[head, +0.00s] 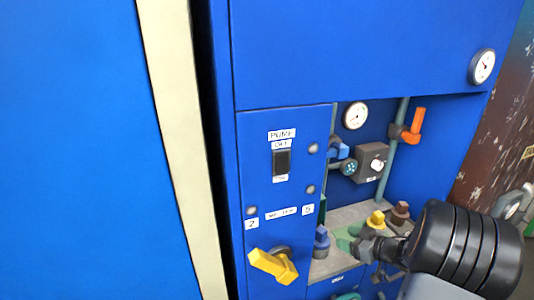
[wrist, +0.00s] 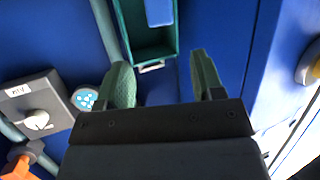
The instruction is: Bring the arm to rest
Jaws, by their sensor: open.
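My gripper (wrist: 163,80) is open in the wrist view, with two green fingers apart and nothing between them. Beyond the fingertips is a blue panel, with an open green box-like holder (wrist: 150,53) just past them and a blue piece (wrist: 158,10) in or over it. In the head view the black wrist of my arm is at the lower right, in front of the recess in the blue cabinet (head: 360,50). My fingers there are small and partly lost among the fittings.
Around the recess are a yellow lever (head: 274,265), a pump switch (head: 282,162), an orange valve handle (head: 417,122), a blue valve handle (head: 338,150), a grey box with a white knob (head: 372,162) and a gauge (head: 355,115). Yellow (head: 376,220) and blue (head: 321,240) caps stand on a ledge.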

